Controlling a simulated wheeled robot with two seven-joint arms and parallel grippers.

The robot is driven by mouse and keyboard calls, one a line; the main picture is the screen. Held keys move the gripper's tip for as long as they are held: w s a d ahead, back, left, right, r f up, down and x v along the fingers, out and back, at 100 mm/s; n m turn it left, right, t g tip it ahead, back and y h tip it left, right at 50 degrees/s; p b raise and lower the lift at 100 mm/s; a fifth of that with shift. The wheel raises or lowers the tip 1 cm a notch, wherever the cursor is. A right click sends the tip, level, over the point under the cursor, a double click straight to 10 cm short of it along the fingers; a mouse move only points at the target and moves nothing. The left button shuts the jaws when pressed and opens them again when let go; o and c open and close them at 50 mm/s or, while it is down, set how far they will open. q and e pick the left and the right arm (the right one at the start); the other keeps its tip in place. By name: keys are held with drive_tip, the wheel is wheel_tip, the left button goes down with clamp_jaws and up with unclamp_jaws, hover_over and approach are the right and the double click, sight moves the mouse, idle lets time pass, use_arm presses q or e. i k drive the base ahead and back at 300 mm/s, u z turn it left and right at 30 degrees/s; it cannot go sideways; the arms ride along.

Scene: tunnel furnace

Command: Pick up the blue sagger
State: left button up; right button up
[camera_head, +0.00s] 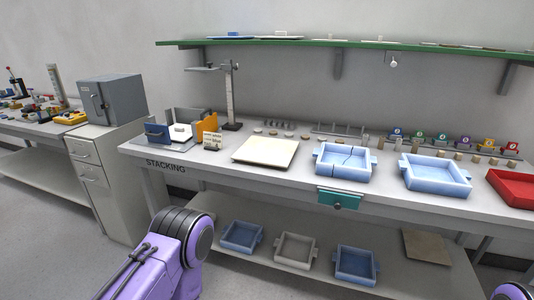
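On the table stand two light-blue square saggers with side lugs. The one on the left, a blue sagger with dark crack lines (343,178), is near the middle. The other light-blue sagger (440,193) stands to its right and shows no clear cracks. On the lower shelf are a blue sagger (238,248) at the left and another blue sagger (355,280) at the right. All look empty. My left arm comes in at the bottom left, and a bit of my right arm shows at the bottom right corner. Neither gripper is in the picture.
A red sagger (515,188) stands at the table's right end. A pale sagger (294,261) sits between the blue ones on the lower shelf (205,205). A cream plate (265,150) lies left of the cracked sagger. A green overhead shelf (340,43) spans the wall.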

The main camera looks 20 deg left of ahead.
sight(422, 174)
drive_tip(key=z, duration=1.95)
drive_tip(key=i, duration=2.2)
drive_tip(key=u, duration=3.05)
